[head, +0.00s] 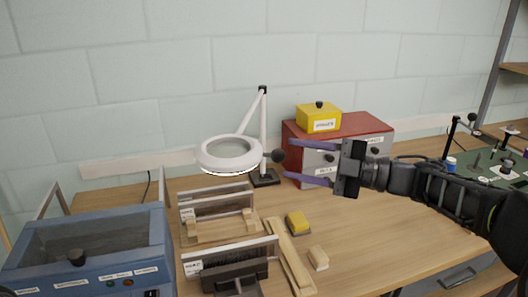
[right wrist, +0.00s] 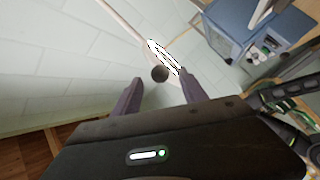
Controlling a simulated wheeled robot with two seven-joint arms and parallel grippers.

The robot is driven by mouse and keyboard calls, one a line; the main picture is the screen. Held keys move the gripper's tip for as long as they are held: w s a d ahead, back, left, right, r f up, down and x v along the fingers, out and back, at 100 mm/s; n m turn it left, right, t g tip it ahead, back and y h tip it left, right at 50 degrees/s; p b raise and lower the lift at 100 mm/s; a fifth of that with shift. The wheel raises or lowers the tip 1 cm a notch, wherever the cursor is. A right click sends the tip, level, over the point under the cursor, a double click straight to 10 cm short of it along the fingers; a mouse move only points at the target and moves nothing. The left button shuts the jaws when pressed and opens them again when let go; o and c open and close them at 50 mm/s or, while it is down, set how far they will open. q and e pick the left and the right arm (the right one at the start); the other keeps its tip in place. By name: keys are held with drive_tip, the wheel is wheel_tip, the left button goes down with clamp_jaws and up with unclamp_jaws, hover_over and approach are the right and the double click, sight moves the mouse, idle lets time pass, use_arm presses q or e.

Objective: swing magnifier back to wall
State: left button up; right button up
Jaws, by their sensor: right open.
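The magnifier (head: 229,153) is a white ring lens on a jointed white arm (head: 263,130) with a dark base (head: 264,179) at the back of the bench. Its ring hangs over the wooden frames, and a dark round knob (head: 278,156) sits at its right side. My right gripper (head: 288,160) is open, its purple fingertips pointing left, just right of the knob. In the right wrist view the knob (right wrist: 160,74) lies ahead of and between the open fingers, with the white ring (right wrist: 165,55) seen edge-on behind it. The fingers do not appear closed on it. My left gripper is not in view.
A red drawer box (head: 361,128) with a yellow box (head: 318,117) on top stands behind my right gripper. A blue machine (head: 100,240) is at front left. Wooden frames (head: 217,215) and a yellow block (head: 298,223) lie on the bench. The bench's right front is clear.

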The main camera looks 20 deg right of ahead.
sight(264, 155)
drive_tip(key=p+x, duration=0.1)
drive_tip(key=x, duration=0.6)
drive_tip(key=shift+w+a+p, duration=0.2)
drive_tip(key=shift+a+p, duration=0.05)
drive_tip(key=shift+p, duration=0.05)
drive_tip(key=shift+f, duration=0.1)
clamp_jaws()
idle(0.4)
